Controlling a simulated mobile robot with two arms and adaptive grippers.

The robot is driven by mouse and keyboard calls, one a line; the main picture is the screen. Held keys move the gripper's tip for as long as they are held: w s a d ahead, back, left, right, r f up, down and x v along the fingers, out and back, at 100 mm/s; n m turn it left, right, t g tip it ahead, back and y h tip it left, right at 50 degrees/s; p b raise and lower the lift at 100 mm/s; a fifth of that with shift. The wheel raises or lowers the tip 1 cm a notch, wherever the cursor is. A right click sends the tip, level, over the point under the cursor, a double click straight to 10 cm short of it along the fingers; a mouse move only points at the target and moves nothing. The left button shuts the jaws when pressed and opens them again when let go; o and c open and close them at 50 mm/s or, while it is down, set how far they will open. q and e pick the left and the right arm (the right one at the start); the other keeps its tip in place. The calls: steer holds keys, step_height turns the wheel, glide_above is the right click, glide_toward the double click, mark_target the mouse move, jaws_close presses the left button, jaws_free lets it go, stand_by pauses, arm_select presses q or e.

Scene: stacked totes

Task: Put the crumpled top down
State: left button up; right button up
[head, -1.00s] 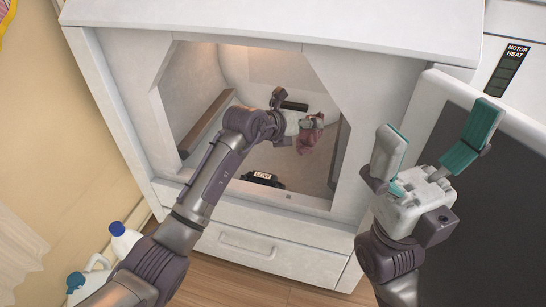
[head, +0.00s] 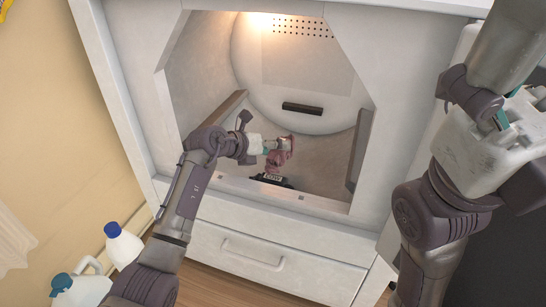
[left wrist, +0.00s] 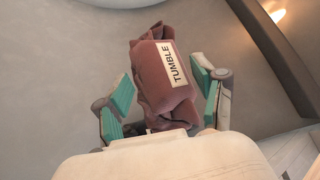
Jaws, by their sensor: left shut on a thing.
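The crumpled top is a dusky red, folded cloth bundle (head: 279,159) inside the white dryer-like cabinet's opening, just above the small black label at the front. In the left wrist view the top (left wrist: 163,80) carries a cream tag reading TUMBLE. My left gripper (head: 277,145) reaches in through the opening and is shut on the top, with a teal-padded finger on each side of it. Whether the top touches the floor of the chamber cannot be told. My right gripper (head: 500,122) is outside at the right, its fingers largely hidden.
The cabinet's opening has angled white walls (head: 340,60) and brown side rails (head: 357,150). A round back panel (head: 310,75) has a black bar. A drawer (head: 262,250) lies below. Two bottles (head: 85,288) (head: 123,246) stand at lower left.

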arm_select(q)
steer(key=shift+f, duration=0.25)
steer(key=shift+r, duration=0.15)
steer(key=shift+f, duration=0.65)
steer(key=o, duration=1.3)
steer(key=shift+c, duration=0.2)
